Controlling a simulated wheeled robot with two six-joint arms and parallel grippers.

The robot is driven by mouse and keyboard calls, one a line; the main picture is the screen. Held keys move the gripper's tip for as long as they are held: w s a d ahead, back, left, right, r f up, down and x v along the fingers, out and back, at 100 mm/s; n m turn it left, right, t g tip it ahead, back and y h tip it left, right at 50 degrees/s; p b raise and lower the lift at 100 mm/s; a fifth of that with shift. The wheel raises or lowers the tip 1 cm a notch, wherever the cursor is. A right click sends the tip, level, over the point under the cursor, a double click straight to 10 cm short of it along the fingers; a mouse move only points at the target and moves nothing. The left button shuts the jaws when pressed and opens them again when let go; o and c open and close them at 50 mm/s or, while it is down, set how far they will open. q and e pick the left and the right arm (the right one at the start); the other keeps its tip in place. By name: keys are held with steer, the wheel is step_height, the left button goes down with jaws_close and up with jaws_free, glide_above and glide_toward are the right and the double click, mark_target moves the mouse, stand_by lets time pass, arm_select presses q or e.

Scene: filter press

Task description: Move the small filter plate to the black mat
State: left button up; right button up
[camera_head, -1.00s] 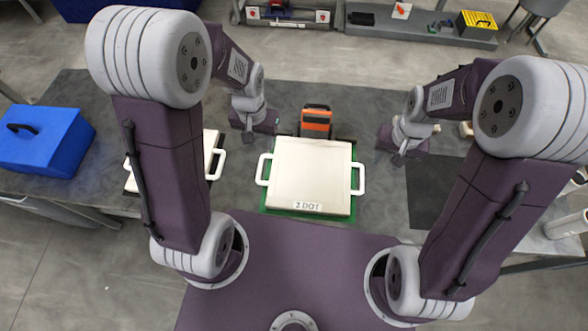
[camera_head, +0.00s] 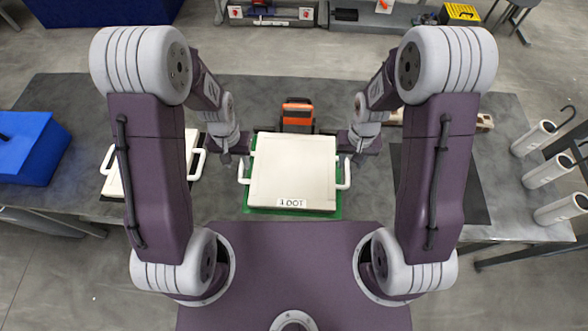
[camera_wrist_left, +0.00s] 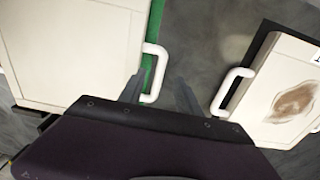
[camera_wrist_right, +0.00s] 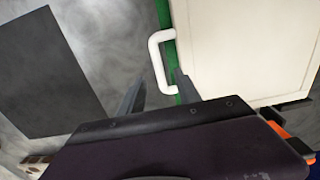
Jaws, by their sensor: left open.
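A cream plate with white side handles (camera_head: 292,168) and a small lettered label lies on a green mat (camera_head: 332,214) at the table's middle. A second cream plate (camera_head: 113,178) lies to the left, partly hidden by my left arm; a brown stain shows on it in the left wrist view (camera_wrist_left: 272,112). The black mat (camera_head: 468,190) lies bare at right, partly behind my right arm. My left gripper (camera_head: 228,158) is open near the middle plate's left handle (camera_wrist_left: 155,70). My right gripper (camera_head: 358,158) is open near its right handle (camera_wrist_right: 157,62). Neither grips anything.
An orange and black device (camera_head: 297,114) stands just behind the middle plate. A blue case (camera_head: 32,150) is at far left. Small pale parts (camera_head: 484,122) lie behind the black mat.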

mark_target(241, 170)
arm_select(q)
steer(key=shift+f, duration=2.4)
arm_select(e)
steer(key=shift+f, duration=2.4)
arm_select(q)
jaws_close()
arm_select(e)
jaws_close()
steer(key=shift+r, duration=0.1)
